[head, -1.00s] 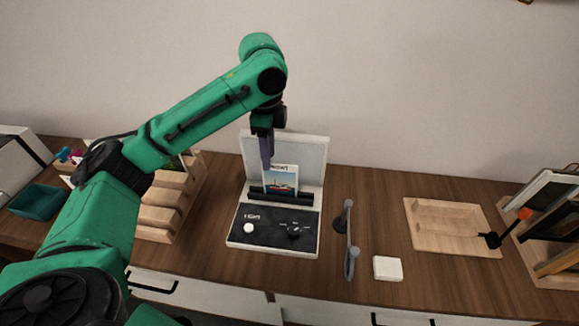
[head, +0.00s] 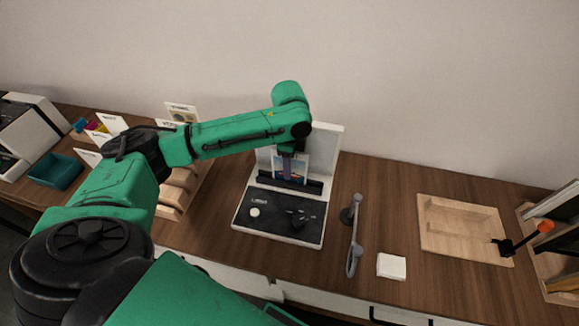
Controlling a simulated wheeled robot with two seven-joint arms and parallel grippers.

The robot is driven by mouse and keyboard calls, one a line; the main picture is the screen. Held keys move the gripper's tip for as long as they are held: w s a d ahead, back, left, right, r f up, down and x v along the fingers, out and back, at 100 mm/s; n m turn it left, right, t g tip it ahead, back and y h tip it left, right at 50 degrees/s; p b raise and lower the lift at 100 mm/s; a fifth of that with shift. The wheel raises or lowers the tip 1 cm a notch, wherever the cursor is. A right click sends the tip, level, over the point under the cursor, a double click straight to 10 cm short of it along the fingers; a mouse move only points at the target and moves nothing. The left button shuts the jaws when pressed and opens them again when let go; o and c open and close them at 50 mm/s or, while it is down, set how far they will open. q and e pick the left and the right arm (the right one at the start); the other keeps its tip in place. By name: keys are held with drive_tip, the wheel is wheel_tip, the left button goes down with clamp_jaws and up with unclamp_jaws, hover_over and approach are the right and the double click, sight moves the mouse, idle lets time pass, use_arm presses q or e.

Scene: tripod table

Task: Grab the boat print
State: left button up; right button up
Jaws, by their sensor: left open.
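The boat print (head: 299,168) is a small card with a blue picture and a white border. It stands upright in the dark slot of the white and black device (head: 256,228) near the middle of the table. My left gripper (head: 287,172) is open and points down at the print, overlapping its left part in the head view. The fingers hide part of the card, and I cannot tell whether they touch it. My right gripper is not in view.
A grey handled tool (head: 354,235) and a white square block (head: 391,266) lie right of the device. A shallow wooden tray (head: 460,226) is farther right, with a wooden rack (head: 555,262) beyond. A wooden card holder (head: 178,192) and teal bin (head: 55,171) are on the left.

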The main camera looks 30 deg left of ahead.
use_arm(q)
drive_tip(key=shift+f, duration=0.25)
clamp_jaws()
drive_tip(key=shift+r, duration=0.15)
